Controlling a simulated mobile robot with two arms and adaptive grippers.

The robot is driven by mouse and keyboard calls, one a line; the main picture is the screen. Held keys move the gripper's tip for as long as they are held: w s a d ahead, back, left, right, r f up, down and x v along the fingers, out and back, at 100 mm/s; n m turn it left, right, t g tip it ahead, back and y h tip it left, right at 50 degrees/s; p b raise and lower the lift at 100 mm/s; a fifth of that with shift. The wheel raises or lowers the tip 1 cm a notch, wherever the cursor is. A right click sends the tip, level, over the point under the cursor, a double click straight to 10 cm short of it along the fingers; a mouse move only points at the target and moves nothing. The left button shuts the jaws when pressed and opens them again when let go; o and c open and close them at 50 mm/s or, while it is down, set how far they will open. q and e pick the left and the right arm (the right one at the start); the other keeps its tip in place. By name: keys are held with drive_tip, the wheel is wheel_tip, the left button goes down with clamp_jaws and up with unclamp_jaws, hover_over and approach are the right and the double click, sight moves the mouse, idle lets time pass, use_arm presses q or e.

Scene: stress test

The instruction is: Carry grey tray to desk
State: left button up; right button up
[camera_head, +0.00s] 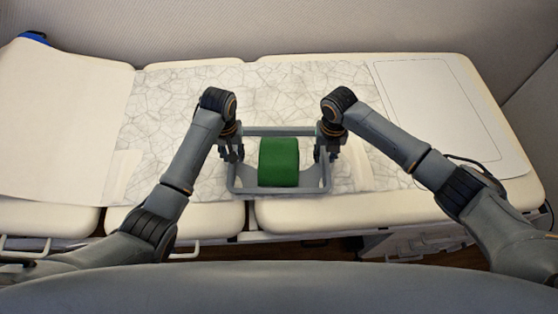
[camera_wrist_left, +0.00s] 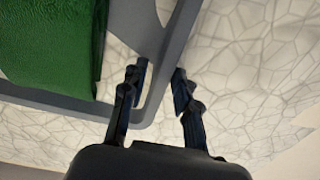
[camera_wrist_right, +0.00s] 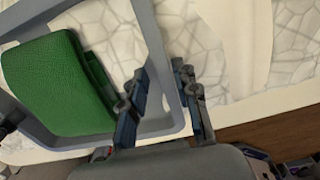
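The grey tray (camera_head: 279,131), an open frame with raised side rails, rests on the padded couch with a green block (camera_head: 278,162) in it. My left gripper (camera_head: 231,152) is at the tray's left side; in the left wrist view its fingers (camera_wrist_left: 159,75) stand apart on either side of the tray's rail (camera_wrist_left: 180,35). My right gripper (camera_head: 327,152) is at the right side; in the right wrist view its fingers (camera_wrist_right: 161,75) also straddle the rail (camera_wrist_right: 152,35), with a gap between them. Whether any fingertip touches the rail is unclear. No desk can be made out.
The cream couch (camera_head: 415,207) carries a patterned sheet (camera_head: 180,95) and a pale mat (camera_head: 435,105) at right. A white cloth (camera_head: 60,120) covers its left end. Walls stand behind and to the right. A strip of wooden floor (camera_wrist_right: 255,130) shows below the couch edge.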

use_arm(q)
drive_tip(key=shift+f, duration=0.25)
use_arm(e)
drive_tip(key=shift+f, duration=0.2)
use_arm(q)
clamp_jaws()
use_arm(e)
clamp_jaws()
use_arm(q)
drive_tip(key=shift+r, duration=0.15)
use_arm(e)
drive_tip(key=shift+r, duration=0.1)
